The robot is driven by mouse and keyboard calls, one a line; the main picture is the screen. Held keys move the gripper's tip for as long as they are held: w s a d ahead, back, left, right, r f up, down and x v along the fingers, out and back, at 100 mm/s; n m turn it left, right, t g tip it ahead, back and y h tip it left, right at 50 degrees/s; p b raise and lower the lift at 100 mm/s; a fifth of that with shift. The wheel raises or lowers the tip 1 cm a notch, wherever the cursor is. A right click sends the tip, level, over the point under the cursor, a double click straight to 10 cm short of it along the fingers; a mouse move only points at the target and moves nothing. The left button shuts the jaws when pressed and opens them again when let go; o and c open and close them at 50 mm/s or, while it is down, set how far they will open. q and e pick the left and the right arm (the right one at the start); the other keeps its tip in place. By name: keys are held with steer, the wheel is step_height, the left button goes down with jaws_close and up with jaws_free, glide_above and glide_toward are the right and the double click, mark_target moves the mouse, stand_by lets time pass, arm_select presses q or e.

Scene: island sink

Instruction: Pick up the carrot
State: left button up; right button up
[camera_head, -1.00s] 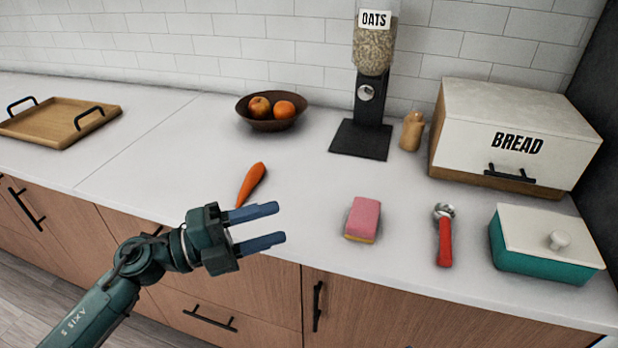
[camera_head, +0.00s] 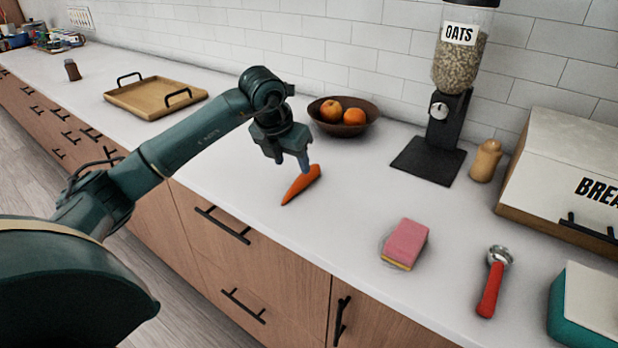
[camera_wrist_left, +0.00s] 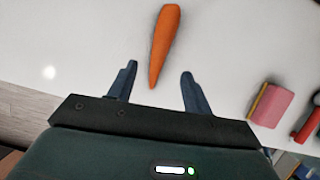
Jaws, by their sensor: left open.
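An orange carrot (camera_head: 301,185) lies on the white counter near its front edge, in front of the fruit bowl. My left gripper (camera_head: 292,164) points down just above and behind the carrot in the head view. In the left wrist view the carrot (camera_wrist_left: 165,45) lies ahead of the two blue fingers. Its narrow tip reaches toward the gap between the fingertips of the left gripper (camera_wrist_left: 158,78). The gripper is open and holds nothing. My right gripper is not in view.
A brown bowl (camera_head: 342,126) with fruit stands behind the carrot. A black oats dispenser (camera_head: 429,160), a pink sponge (camera_head: 405,243) and a red-handled tool (camera_head: 491,285) are to the right. A wooden tray (camera_head: 150,99) lies to the left. The counter around the carrot is clear.

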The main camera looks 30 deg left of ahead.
mark_target(299, 181)
arm_select(q)
steer(key=p+x, duration=0.1)
steer(key=x, duration=0.6)
steer(key=shift+f, duration=0.25)
steer(key=shift+c, duration=0.3)
steer(key=shift+r, duration=0.1)
jaws_close()
